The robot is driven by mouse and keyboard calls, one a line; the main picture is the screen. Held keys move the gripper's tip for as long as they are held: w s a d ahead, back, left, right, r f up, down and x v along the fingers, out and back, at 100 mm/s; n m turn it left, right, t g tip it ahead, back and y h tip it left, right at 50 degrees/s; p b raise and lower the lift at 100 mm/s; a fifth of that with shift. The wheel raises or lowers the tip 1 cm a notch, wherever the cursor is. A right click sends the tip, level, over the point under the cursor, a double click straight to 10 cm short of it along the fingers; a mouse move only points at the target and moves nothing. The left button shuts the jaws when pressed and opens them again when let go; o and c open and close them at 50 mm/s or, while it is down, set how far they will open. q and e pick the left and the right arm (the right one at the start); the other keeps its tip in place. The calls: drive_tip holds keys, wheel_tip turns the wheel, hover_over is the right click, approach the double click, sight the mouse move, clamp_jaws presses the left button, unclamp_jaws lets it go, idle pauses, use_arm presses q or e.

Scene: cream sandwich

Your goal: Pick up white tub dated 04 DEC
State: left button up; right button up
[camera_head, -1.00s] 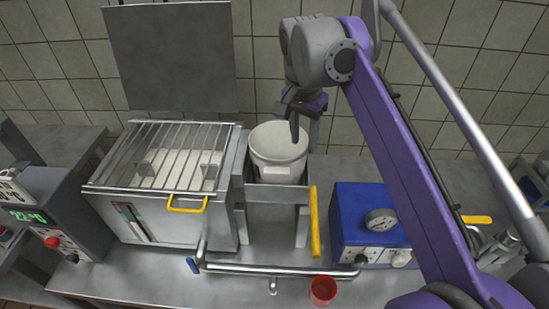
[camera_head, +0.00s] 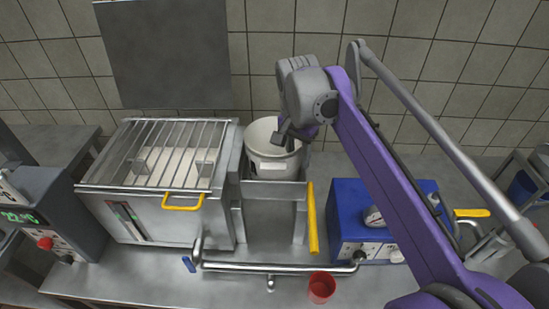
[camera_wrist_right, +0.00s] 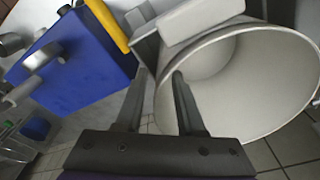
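A white tub (camera_head: 262,152) stands upright in a metal holder behind the steel bench fixture, open at the top. A pale label shows on its front, too small to read a date. In the right wrist view the tub (camera_wrist_right: 255,85) shows its wide open mouth and pale inside. My right gripper (camera_head: 287,143) is at the tub's right rim. In the right wrist view the gripper (camera_wrist_right: 160,72) has its two fingers apart, one outside the wall and one over the mouth; contact cannot be told. My left gripper is not in view.
A steel box with a barred top (camera_head: 165,160) stands left of the tub. A blue box with a gauge (camera_head: 350,205) stands right. A yellow handle (camera_head: 313,215), a steel pipe (camera_head: 280,268) and a red cup (camera_head: 321,287) are in front. A tiled wall is behind.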

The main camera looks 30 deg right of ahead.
clamp_jaws()
idle(1.2)
